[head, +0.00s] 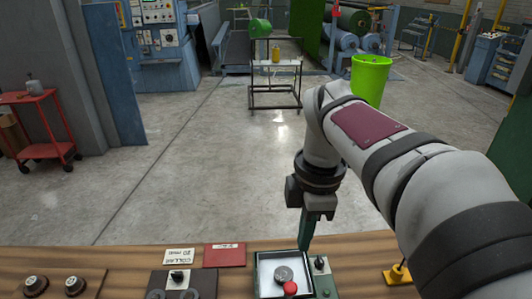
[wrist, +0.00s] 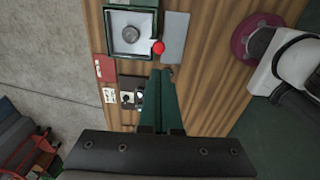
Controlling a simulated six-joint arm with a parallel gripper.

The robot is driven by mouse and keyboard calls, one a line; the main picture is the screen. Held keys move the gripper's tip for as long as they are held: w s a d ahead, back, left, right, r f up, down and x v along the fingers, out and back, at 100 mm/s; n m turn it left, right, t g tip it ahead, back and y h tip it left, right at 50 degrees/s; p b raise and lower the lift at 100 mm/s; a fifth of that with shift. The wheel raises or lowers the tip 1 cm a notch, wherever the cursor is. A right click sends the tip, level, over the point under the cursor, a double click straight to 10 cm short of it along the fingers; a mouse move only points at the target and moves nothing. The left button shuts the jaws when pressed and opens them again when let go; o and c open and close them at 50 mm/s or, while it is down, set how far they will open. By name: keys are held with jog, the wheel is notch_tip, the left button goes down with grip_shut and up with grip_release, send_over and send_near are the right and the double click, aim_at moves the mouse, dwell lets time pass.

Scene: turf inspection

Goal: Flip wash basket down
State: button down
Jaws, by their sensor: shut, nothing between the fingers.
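On the wooden bench, a green-edged, shallow white tray (head: 262,291) holds a round grey piece (head: 284,273). A red ball (head: 290,288) sits at its right side. I take this as the wash basket, but no label confirms it. The wrist view shows the same tray (wrist: 112,36) at top left, with the grey piece (wrist: 130,35) and red ball (wrist: 157,47). My gripper (head: 304,248) points down, its dark green fingers shut and empty, at the tray's far right corner. In the wrist view my fingertips (wrist: 163,73) are below the red ball; contact cannot be told.
Beside the tray are a dark switch panel (head: 203,283), a red plate (head: 224,255) and a white label (head: 180,256). Black knobs (head: 36,285) are at far left; a yellow fitting (head: 397,275) is at right. A lime bin (head: 370,78) stands beyond on open floor.

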aim_at(294, 289)
jog(key=f, duration=1.4)
jog(key=shift+w+a, duration=0.2)
jog(key=shift+a, duration=0.2)
jog(key=shift+f, duration=2.5)
jog(key=shift+s, duration=0.1)
notch_tip(294, 289, up, 15)
jog(key=shift+d+f, duration=0.2)
jog(key=shift+d, duration=0.2)
jog(key=shift+s, duration=0.15)
